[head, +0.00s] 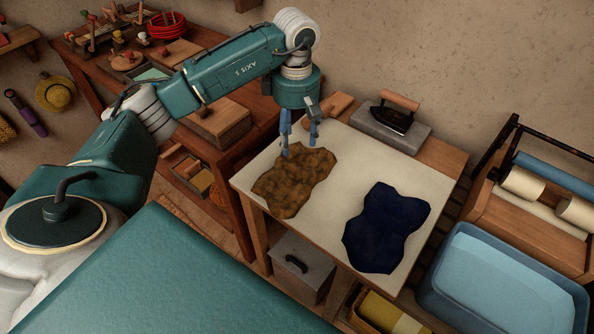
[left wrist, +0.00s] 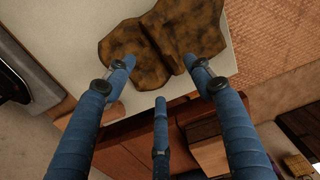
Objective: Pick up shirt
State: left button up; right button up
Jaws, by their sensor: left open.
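A brown mottled shirt (head: 292,181) lies crumpled on the left part of a pale table top (head: 335,175). A dark navy cloth (head: 386,228), perhaps also a shirt, lies flat to its right. My left gripper (head: 298,150) points down above the far edge of the brown cloth, with its blue fingers apart. In the left wrist view, the brown cloth (left wrist: 163,43) lies beyond the spread fingers (left wrist: 158,62), with nothing between them. I cannot tell whether the fingertips touch it. My right gripper is not in view.
A flat iron (head: 392,118) stands on a grey block at the table's back. A blue tub (head: 500,285) and a wooden roller stand (head: 540,190) are at the right. A wooden bench with tools (head: 150,55) stands at the left, close under my arm.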

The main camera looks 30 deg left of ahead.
aim_at(296, 164)
pick_arm(q)
notch_tip(296, 164, down, 4)
jog(key=shift+d+r, duration=0.1)
jog(key=shift+r, duration=0.05)
jog(key=f, duration=0.1)
jog(key=f+p, duration=0.1)
jog(key=f, duration=0.1)
jog(key=f+p, duration=0.1)
jog(key=shift+s+d+f, duration=0.3)
jog(key=shift+s+f, duration=0.05)
jog(key=shift+s, duration=0.05)
jog(key=shift+f, duration=0.3)
jog(key=shift+c, duration=0.8)
jog(key=c, duration=0.9)
